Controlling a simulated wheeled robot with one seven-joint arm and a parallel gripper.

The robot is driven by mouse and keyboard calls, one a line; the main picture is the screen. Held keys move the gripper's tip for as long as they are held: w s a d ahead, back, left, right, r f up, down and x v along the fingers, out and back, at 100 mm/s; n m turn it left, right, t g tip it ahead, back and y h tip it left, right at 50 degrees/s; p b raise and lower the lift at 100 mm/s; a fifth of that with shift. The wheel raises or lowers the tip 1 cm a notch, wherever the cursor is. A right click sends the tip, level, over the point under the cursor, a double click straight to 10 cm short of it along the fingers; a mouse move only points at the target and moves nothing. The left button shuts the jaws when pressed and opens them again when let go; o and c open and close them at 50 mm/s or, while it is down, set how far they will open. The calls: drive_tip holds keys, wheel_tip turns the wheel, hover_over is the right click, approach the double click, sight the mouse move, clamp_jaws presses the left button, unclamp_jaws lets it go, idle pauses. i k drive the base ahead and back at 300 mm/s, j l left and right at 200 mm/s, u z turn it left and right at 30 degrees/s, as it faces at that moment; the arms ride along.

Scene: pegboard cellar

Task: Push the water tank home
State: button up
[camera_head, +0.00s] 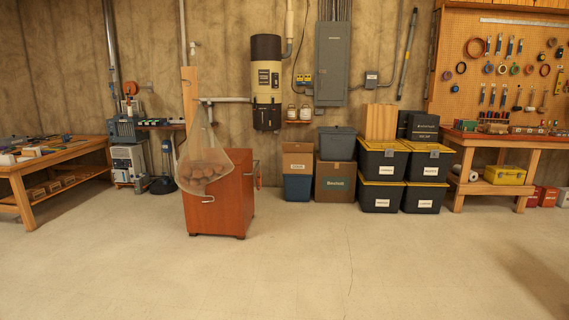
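I cannot single out the water tank with certainty. A black and cream upright cylinder (266,80) hangs on the back wall left of the grey electrical panel and could be a tank. A small blue-grey machine (122,130) stands at the left by the back wall, but its parts are too small to make out. A red-brown cabinet (214,213) stands on the floor left of centre, with a net bag (205,165) of round brown things hanging from the post above it. My gripper is not in view.
The pale floor (330,260) in front is clear. A wooden workbench (30,168) stands at the left and another (500,140) at the right. Black bins with yellow lids (382,145) and cardboard boxes (335,183) stand along the back wall.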

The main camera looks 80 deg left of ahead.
sight(120, 174)
drive_tip(key=u, duration=3.7)
drive_tip(key=i+u, duration=0.2)
drive_tip(key=i, duration=3.15)
drive_tip(key=i+j, duration=0.1)
drive_tip(key=i, duration=2.6)
drive_tip(key=i+j, duration=0.1)
drive_tip(key=i, duration=2.6)
drive_tip(key=i+z, duration=0.2)
drive_tip(key=i, duration=0.25)
drive_tip(key=i+j+z, duration=0.2)
drive_tip(key=i, duration=0.2)
drive_tip(key=i+j+z, duration=0.2)
drive_tip(key=i, duration=0.25)
drive_tip(key=i+j+z, duration=0.2)
drive_tip(key=i, duration=0.2)
